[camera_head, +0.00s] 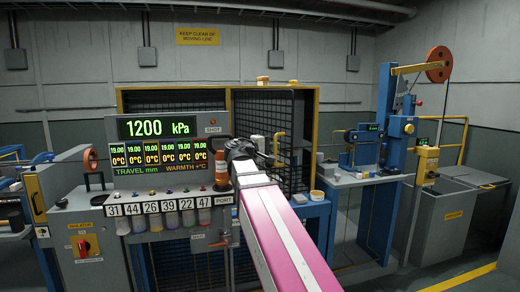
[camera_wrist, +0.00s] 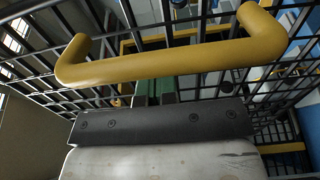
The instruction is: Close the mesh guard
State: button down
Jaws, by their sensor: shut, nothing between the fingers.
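The mesh guard (camera_head: 264,112) is a black wire panel with a rounded dark frame, behind the console in the head view. It appears to stand at an angle to its yellow-edged housing (camera_head: 228,97); how far open is hard to tell. Its yellow bar handle (camera_head: 277,148) is on the panel, just right of my wrist. In the wrist view the handle (camera_wrist: 165,68) runs across the upper part, with mesh bars behind. My gripper (camera_wrist: 155,92) is shut and empty, its green-padded fingers close below the handle. Whether they touch is unclear. My wrist hides the fingertips in the head view.
A console with a 1200 kPa display (camera_head: 172,127) and several numbered, coloured jars stands left of my arm. A blue post machine with an orange wheel (camera_head: 438,64) and a grey cabinet (camera_head: 450,222) stand right. A grey bench (camera_head: 345,178) holds small items.

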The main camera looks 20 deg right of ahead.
jog(key=w+d+n+t+y, duration=0.35)
jog(key=w+d, duration=0.25)
jog(key=d, duration=0.3)
jog(key=w+d+n+t+y, duration=0.3)
jog(key=w+d+t, duration=0.25)
jog(key=d, duration=0.45)
jog(key=w+a+x, duration=0.1)
jog(key=a+x, duration=0.1)
jog(key=x, duration=0.8)
jog(key=w+a+x, duration=0.2)
jog(key=x, duration=0.9)
jog(key=shift+f, duration=0.15)
